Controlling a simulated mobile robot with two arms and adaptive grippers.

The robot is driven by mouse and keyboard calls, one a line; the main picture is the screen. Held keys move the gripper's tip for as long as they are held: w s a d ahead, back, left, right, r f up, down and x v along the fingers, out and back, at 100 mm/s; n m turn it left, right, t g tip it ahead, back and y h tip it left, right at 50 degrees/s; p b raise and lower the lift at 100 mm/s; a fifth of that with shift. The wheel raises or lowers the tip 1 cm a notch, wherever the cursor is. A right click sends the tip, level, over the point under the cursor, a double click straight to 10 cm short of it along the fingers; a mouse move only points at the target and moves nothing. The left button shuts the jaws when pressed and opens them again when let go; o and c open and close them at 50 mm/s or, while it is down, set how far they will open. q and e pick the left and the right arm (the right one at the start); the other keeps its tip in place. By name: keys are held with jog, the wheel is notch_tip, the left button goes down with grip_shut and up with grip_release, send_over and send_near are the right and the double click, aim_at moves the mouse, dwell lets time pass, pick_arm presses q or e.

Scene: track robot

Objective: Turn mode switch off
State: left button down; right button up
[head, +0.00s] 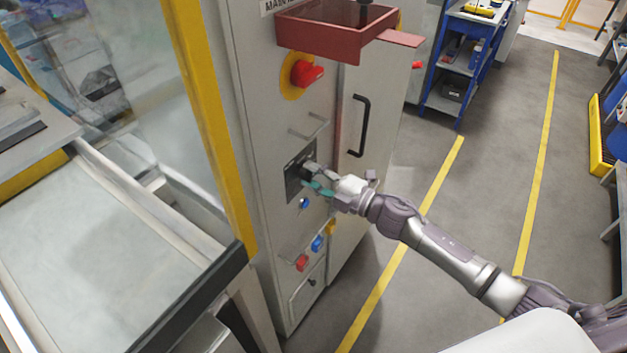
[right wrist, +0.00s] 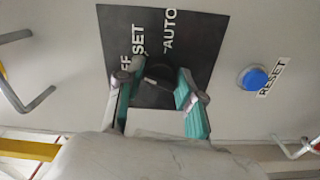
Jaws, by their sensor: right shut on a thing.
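The mode switch is a black knob (right wrist: 160,71) on a dark plate (right wrist: 206,38) labelled with AUTO, SET and a partly covered word ending in "FF". In the head view the plate (head: 292,184) sits on the front of a grey cabinet (head: 259,140). My right gripper (head: 311,177) reaches in from the right to the plate. Its teal-padded fingers stand on either side of the knob in the right wrist view (right wrist: 155,84), shut on it. The fingers and shadow partly hide the knob, so its pointing direction is unclear. My left gripper is not in view.
A blue RESET button (right wrist: 254,78) is right of the plate in the right wrist view. In the head view, a red rotary switch (head: 306,73) and red tray (head: 330,38) are above; red (head: 302,262) and blue (head: 317,243) knobs are below. A black door handle (head: 359,126) is right.

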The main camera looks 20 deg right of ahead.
jog(key=shift+n+b, duration=0.9)
jog(key=shift+n, duration=1.2)
jog(key=o, duration=1.1)
jog(key=shift+s+d, duration=0.1)
jog(key=v, duration=1.1)
jog(key=shift+s+d, duration=0.25)
jog(key=shift+s, duration=0.05)
